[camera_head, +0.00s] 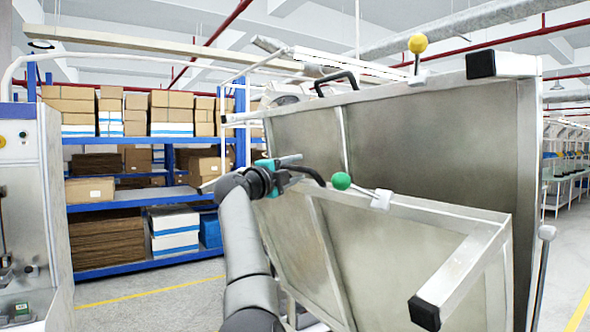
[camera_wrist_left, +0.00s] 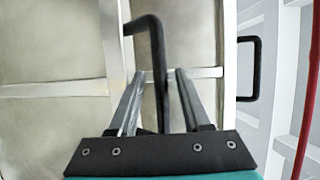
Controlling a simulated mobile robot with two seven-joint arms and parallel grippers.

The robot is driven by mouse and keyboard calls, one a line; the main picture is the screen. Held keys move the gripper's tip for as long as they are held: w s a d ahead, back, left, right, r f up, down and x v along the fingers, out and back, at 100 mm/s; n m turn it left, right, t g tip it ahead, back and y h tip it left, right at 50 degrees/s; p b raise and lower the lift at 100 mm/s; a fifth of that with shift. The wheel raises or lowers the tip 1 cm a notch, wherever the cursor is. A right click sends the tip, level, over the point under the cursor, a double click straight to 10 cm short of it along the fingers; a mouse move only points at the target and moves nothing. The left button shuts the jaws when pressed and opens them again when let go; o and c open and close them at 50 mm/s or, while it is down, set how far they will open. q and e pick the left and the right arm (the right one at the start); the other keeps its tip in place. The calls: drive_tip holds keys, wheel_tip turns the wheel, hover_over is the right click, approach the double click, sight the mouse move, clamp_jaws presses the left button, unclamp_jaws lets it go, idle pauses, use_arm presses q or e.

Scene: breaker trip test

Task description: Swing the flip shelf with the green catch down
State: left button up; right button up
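The flip shelf (camera_head: 375,255) with the green catch (camera_head: 341,181) is a grey metal panel in a pale frame. It stands steeply tilted in front of a larger panel. Its black bar handle (camera_head: 312,175) is at its upper left edge. My left gripper (camera_head: 292,160) is at this handle. In the left wrist view, the handle (camera_wrist_left: 158,75) lies between the two spread fingers of my left gripper (camera_wrist_left: 160,75), with gaps visible beside it. Whether either finger touches it I cannot tell. My right gripper is not in view.
The larger panel (camera_head: 440,140) behind has a yellow catch (camera_head: 417,44) and a black handle (camera_head: 338,78). Blue racks (camera_head: 150,140) with boxes stand at left behind. A machine cabinet (camera_head: 55,200) is at far left. Floor (camera_head: 150,300) is open between cabinet and arm.

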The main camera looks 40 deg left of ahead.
use_arm(q)
clamp_jaws()
idle(1.2)
